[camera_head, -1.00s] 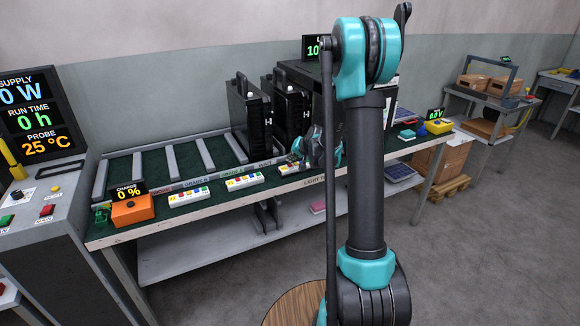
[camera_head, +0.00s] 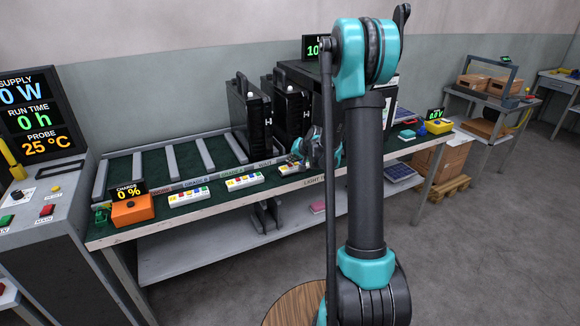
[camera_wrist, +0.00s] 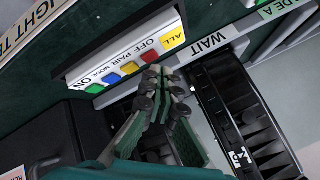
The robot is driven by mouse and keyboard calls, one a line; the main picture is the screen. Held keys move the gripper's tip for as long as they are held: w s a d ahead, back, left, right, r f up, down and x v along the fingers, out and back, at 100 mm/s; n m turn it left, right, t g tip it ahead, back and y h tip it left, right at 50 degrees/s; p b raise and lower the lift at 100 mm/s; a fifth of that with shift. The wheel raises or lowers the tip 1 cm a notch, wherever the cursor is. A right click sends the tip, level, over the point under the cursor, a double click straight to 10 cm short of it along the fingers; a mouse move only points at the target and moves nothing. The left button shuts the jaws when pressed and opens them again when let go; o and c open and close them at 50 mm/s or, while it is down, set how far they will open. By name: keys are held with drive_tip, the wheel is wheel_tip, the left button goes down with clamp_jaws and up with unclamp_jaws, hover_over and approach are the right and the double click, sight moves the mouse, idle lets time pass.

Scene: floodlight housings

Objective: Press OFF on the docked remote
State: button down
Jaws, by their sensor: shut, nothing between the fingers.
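The docked remote (camera_wrist: 120,50) is a white bar with a row of coloured buttons and printed labels, seen in the wrist view. The red button (camera_wrist: 150,57) sits beside the OFF label; yellow, orange, blue and green buttons share the row. My gripper (camera_wrist: 160,72) is shut and empty. Its fingertips are close beside the red button in the picture; I cannot tell whether they touch it. In the head view, my gripper (camera_head: 318,150) is over the bench's front edge, and the remote near it (camera_head: 287,168) is partly hidden.
Two similar white remotes (camera_head: 189,193) (camera_head: 237,181) lie to the left along the bench (camera_head: 160,210). An orange charger (camera_head: 132,210) reads 0 %. Dark floodlight housings (camera_head: 250,110) stand behind. A WAIT label strip (camera_wrist: 207,45) borders the remote.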

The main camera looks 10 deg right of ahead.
sight(291, 166)
drive_tip(key=shift+f, duration=0.55)
idle(0.6)
idle(0.4)
drive_tip(key=shift+r, duration=0.75)
drive_tip(key=shift+r, duration=2.55)
